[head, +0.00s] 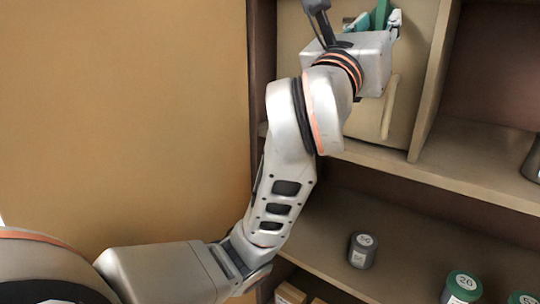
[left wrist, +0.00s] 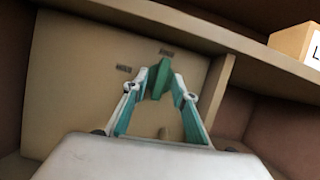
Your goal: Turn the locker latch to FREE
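The locker door (head: 405,118) is a beige panel set in the shelf unit, with a pale upright handle (head: 389,107). In the left wrist view the door panel (left wrist: 75,85) carries two small dark labels, one (left wrist: 124,68) left of my fingertips and one (left wrist: 167,52) just beyond them. My left gripper (head: 379,16) is at the door's upper part. My right gripper is out of view.
A shelf divider (head: 434,80) stands right of the door. The shelf below holds a grey container (head: 362,250) and a green-lidded one marked 20 (head: 462,287). A box (left wrist: 298,43) sits on the shelf above. A plain tan surface (head: 130,120) fills the left.

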